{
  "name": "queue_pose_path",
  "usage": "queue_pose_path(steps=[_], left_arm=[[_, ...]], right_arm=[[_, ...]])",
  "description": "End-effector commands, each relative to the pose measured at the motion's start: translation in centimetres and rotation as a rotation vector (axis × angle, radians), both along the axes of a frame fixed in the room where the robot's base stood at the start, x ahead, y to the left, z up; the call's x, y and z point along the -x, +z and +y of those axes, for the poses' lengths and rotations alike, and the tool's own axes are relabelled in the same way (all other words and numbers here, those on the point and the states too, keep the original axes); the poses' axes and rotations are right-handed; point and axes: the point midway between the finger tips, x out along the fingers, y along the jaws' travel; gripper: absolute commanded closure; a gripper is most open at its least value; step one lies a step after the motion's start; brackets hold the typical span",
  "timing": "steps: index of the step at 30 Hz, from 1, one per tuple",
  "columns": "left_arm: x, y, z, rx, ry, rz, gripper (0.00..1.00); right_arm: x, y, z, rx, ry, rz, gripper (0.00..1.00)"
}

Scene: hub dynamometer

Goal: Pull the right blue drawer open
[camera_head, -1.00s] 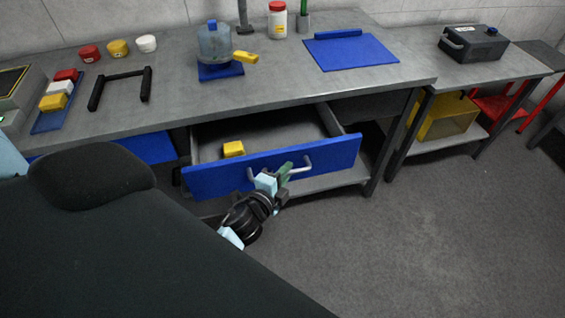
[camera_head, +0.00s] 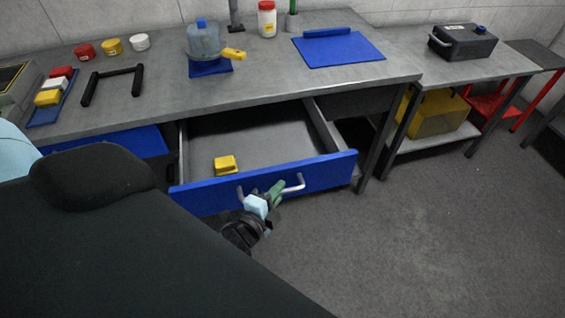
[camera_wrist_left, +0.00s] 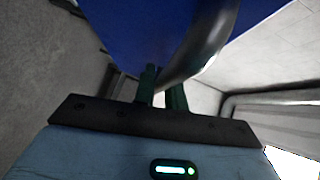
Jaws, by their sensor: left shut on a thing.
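The right blue drawer (camera_head: 325,172) stands well out from under the workbench. A yellow object (camera_head: 226,165) lies inside it near the front left. A curved metal handle (camera_head: 298,184) spans the drawer's blue front. My left gripper (camera_head: 272,193) is at this handle, shut on it. In the left wrist view the green fingers (camera_wrist_left: 162,95) close on the handle bar (camera_wrist_left: 205,45) in front of the blue panel (camera_wrist_left: 130,30). The handle's middle is partly hidden by the gripper. My right gripper is not in view.
Another blue drawer (camera_head: 120,143) is at the left under the bench. The bench top (camera_head: 270,70) holds a blue-lidded jug (camera_head: 204,42), a blue mat (camera_head: 340,50) and several jars. A grey case (camera_head: 462,42) stands on the right-hand table. Open floor (camera_head: 440,230) lies at right.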

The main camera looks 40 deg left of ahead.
Motion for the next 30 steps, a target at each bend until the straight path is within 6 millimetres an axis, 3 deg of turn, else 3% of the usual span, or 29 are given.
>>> queue_pose_path(steps=[17, 18, 22, 30], left_arm=[[0.34, -0.11, 0.26, -0.001, 0.000, 0.003, 1.00], [0.33, -0.10, 0.27, -0.001, 0.000, 0.003, 0.83], [0.31, -0.06, 0.27, -0.001, 0.001, 0.002, 0.67], [0.31, 0.01, 0.26, -0.001, 0.000, 0.000, 0.66]], right_arm=[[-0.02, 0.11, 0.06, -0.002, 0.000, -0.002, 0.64], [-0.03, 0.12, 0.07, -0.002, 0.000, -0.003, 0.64], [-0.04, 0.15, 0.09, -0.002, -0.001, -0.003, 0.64], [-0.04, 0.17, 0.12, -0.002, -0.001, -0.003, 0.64]])
